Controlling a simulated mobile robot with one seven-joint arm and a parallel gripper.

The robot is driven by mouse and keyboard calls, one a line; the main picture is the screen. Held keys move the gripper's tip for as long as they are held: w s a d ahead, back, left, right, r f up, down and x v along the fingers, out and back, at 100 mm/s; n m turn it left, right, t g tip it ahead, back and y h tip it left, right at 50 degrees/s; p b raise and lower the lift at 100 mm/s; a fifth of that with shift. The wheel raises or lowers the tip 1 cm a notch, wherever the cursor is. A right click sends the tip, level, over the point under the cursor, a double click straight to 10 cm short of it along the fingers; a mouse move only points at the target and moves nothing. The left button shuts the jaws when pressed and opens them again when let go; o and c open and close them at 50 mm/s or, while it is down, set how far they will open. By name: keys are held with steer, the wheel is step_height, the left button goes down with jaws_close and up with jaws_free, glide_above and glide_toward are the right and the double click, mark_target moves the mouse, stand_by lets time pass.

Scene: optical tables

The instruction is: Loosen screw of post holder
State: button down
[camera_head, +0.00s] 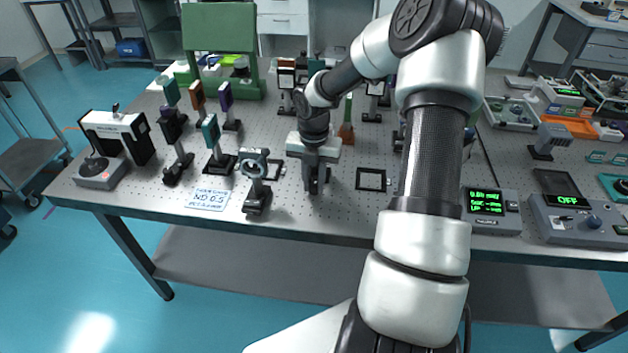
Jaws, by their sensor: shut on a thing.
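My gripper (317,187) points down over the front middle of the optical table (330,222). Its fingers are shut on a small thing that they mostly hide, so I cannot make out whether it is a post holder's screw. Just left of it stands a post holder (257,196) on a dark base, with a grey ring mount (255,163) on top. This post holder is upright, and a gap shows between it and my fingers in the picture. Other posts with teal plates (211,131) stand further left.
A label card reading ND 0.5 (208,199) lies near the front edge. A flat black frame (373,180) lies right of my gripper. A white-and-black instrument (115,135) stands at the left, and controllers with green displays (486,203) stand at the right. Several mounted optics crowd the back.

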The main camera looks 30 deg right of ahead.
mark_target(314, 185)
steer(key=c, duration=1.6)
jaws_free()
steer(key=shift+o, duration=0.2)
step_height(314, 185, up, 18)
steer(key=p, duration=0.2)
steer(key=shift+f, duration=0.25)
steer(key=shift+p, duration=0.3)
